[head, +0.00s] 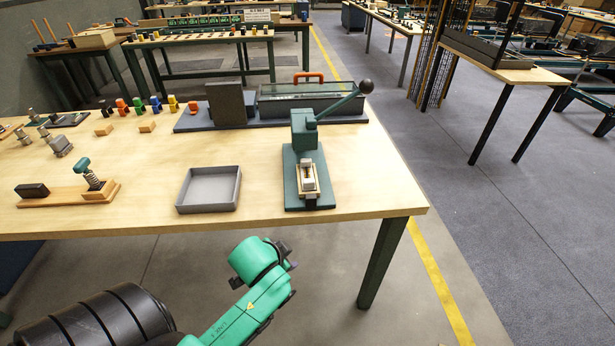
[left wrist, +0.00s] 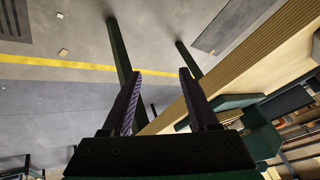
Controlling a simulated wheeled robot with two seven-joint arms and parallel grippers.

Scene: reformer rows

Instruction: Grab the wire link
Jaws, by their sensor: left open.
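I cannot make out a wire link for certain in either view. On the near bench stands a green lever press (head: 305,165) with a black-knobbed handle; a small pale block sits in a holder (head: 307,183) at its base. My left gripper (head: 286,256) is below and in front of the bench's front edge, apart from everything on it. In the left wrist view its two dark jaws (left wrist: 160,74) stand apart with nothing between them. The bench edge is to their right there. My right gripper is in neither view.
The bench (head: 265,208) also carries an empty grey tray (head: 209,189), a wooden base with a spring post (head: 92,174), a clear-lidded case (head: 305,98) and several coloured pieces. A bench leg (head: 384,262) stands at the right. Floor beyond it is clear.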

